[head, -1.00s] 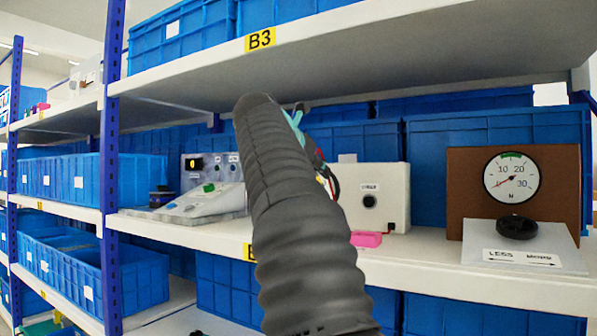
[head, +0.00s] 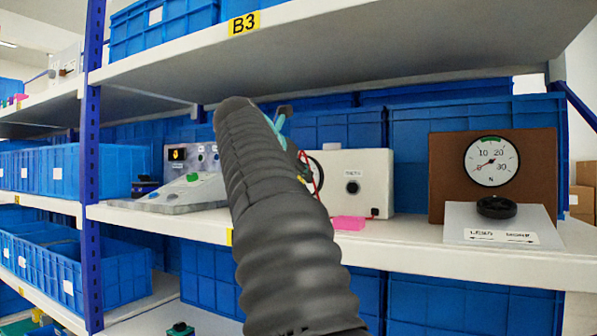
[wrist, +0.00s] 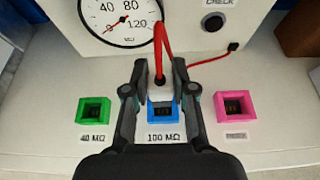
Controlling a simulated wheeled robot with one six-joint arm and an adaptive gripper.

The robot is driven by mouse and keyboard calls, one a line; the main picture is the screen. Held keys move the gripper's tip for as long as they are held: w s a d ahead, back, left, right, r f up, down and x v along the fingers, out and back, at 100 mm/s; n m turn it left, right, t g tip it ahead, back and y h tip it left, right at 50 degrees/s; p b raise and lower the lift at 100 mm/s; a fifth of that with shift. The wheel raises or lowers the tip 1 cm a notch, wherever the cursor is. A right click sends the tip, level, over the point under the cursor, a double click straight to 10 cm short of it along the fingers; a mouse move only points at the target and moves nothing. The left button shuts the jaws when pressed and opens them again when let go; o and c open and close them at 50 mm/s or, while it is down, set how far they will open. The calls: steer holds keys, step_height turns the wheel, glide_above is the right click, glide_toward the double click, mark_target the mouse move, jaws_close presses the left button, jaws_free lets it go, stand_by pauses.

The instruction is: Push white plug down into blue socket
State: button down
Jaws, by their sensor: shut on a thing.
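In the wrist view, my gripper (wrist: 160,82) is shut on the white plug (wrist: 161,95), whose red cable (wrist: 160,45) rises from its top. The plug is held at the blue socket (wrist: 163,115), the middle one, labelled 100 MΩ. The plug covers the back part of the socket's opening; I cannot tell how deep it sits. In the head view, my arm hides the plug, the blue socket and most of my gripper; a teal part of the gripper (head: 280,121) shows beside the arm.
A green socket (wrist: 93,110) lies to the left and a pink socket (wrist: 236,107) to the right. A white box with a gauge (wrist: 124,20) and a black button (wrist: 214,22) stands behind. The shelf above (head: 400,60) overhangs the arm. A dial panel (head: 492,163) stands to the right.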

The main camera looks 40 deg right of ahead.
steer(key=shift+f+b, duration=0.45)
steer(key=shift+f, duration=0.45)
steer(key=shift+p, duration=1.15)
stand_by(1.1)
steer(key=shift+f+b, duration=0.85)
steer(key=shift+f, duration=0.8)
steer(key=c, duration=0.9)
jaws_free()
steer(key=shift+o, duration=0.2)
steer(key=shift+a, duration=0.1)
steer(key=v, duration=1.2)
steer(key=shift+s+f, duration=0.1)
